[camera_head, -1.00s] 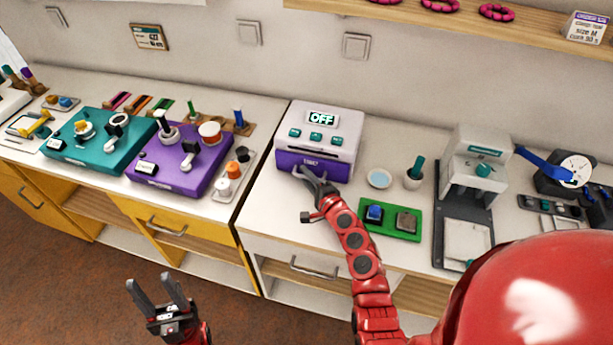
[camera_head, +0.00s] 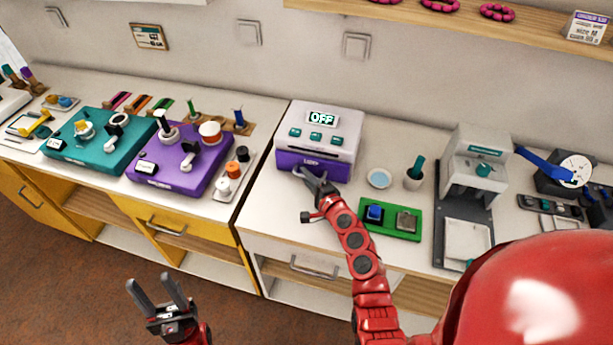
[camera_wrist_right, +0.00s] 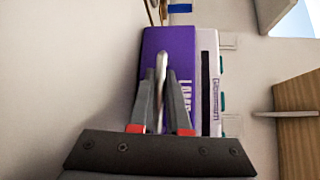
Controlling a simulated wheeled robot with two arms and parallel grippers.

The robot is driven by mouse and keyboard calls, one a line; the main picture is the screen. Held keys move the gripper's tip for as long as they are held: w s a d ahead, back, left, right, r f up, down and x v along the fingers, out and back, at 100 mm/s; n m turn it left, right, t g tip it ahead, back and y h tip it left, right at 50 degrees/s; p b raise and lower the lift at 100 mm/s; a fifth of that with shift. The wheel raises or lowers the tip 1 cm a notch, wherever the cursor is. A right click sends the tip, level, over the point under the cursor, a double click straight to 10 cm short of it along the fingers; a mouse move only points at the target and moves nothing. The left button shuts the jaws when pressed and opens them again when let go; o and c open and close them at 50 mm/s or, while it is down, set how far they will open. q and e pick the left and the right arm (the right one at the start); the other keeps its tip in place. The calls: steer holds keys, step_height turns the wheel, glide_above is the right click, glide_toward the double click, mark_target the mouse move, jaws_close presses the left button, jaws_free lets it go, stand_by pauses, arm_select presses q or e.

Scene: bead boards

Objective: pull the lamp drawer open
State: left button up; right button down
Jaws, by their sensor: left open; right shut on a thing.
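The lamp machine (camera_head: 324,126) is a white box on the counter with a display reading "OFF" and several teal buttons. Its purple lamp drawer (camera_head: 335,172) is at the front bottom; in the right wrist view the purple front (camera_wrist_right: 153,45) carries the lettering "LAMP". My right gripper (camera_head: 308,174) is at the drawer front, shut on its pale handle (camera_wrist_right: 161,70), which shows between the fingers in the right wrist view. My left gripper (camera_head: 158,289) is open and empty, low over the floor in front of the cabinets.
A green tray (camera_head: 391,232) with a blue and a grey block lies right of my right arm. A small dish (camera_head: 379,179) and a teal-handled pot (camera_head: 414,177) stand behind it. Purple (camera_head: 180,182) and teal (camera_head: 87,155) boards are on the left counter. The counter directly before the machine is partly clear.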

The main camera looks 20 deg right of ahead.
steer(key=shift+s, duration=0.1)
stand_by(0.7)
steer(key=s+a, duration=0.2)
steer(key=s, duration=0.1)
steer(key=s+a, duration=0.3)
steer(key=s, duration=0.1)
steer(key=s+a, duration=0.2)
steer(key=s, duration=0.2)
steer(key=shift+s+a+f, duration=0.1)
steer(key=shift+a+f, duration=0.05)
steer(key=shift+a, duration=0.2)
steer(key=shift+s+a, duration=0.2)
steer(key=shift+s, duration=0.1)
steer(key=c, duration=1.2)
jaws_free()
steer(key=shift+w, duration=0.1)
steer(key=shift+o, duration=0.2)
steer(key=shift+d, duration=0.1)
